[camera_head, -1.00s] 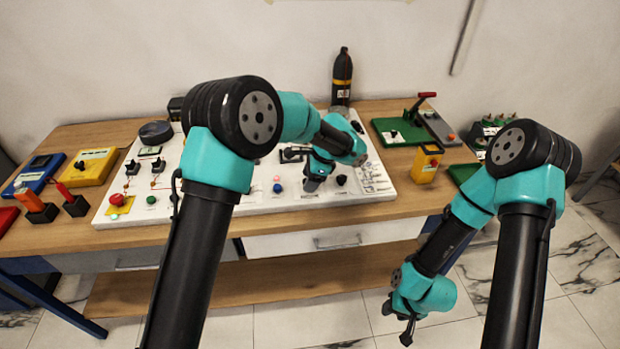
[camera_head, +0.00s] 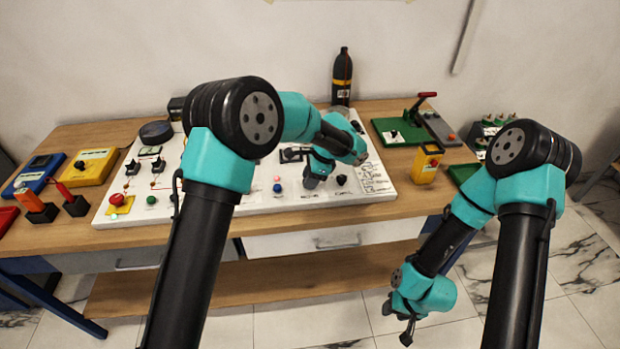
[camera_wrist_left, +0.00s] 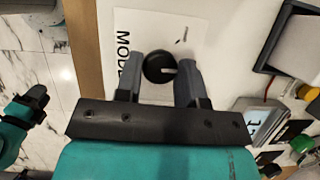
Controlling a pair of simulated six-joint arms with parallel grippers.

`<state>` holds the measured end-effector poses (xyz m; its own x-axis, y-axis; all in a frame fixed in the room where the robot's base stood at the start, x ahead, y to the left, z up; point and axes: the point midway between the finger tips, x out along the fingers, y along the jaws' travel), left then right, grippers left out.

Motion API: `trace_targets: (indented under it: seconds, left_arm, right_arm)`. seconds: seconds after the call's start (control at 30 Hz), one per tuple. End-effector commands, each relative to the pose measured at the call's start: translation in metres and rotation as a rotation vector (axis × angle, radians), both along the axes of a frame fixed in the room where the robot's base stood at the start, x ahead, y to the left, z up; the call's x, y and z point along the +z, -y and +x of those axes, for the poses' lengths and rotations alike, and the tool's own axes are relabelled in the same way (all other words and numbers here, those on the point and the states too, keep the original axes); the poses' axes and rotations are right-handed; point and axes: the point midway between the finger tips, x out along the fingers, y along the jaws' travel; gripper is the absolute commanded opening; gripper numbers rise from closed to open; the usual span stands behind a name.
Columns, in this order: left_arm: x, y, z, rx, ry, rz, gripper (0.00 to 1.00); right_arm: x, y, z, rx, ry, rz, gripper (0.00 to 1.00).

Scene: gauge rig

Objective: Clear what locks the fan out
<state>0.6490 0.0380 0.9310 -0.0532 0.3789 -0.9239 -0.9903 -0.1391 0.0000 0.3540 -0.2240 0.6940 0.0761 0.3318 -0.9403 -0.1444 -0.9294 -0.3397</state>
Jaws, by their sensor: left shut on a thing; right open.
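A white panel (camera_head: 235,203) with knobs, buttons and lamps lies on the wooden table. My left gripper (camera_head: 311,182) is low over its right half. In the left wrist view my left gripper (camera_wrist_left: 160,72) is shut on a round black knob (camera_wrist_left: 157,66) with a pale pointer line. The knob sits on a white label whose visible letters begin "MOD" (camera_wrist_left: 122,45); the rest is hidden by a finger. My right gripper (camera_head: 407,335) is open and empty, hanging low in front of the table. The fan cannot be made out for certain.
Another black knob (camera_head: 342,180) stands on the panel to the right of my left gripper. A yellow box (camera_head: 426,163), a green board with a red-handled lever (camera_head: 400,130) and a dark bottle (camera_head: 342,78) stand beyond. A red button (camera_head: 117,199) is at the panel's left.

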Motion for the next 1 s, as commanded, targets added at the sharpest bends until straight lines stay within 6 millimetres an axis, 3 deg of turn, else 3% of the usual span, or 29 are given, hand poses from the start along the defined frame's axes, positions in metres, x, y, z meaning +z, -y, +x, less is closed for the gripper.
trace_targets:
  seconds: [0.27, 1.0]
  left_arm:
    - [0.0004, 0.0001, 0.0014, 0.137, 0.001, 0.000, 0.12]
    - [0.0006, -0.0020, 0.0046, 0.741, 0.002, -0.001, 0.12]
  right_arm:
    - [0.0000, 0.0000, 0.0000, 0.000, 0.000, 0.000, 0.43]
    - [0.0000, 0.0000, 0.0000, 0.000, 0.000, 0.000, 0.43]
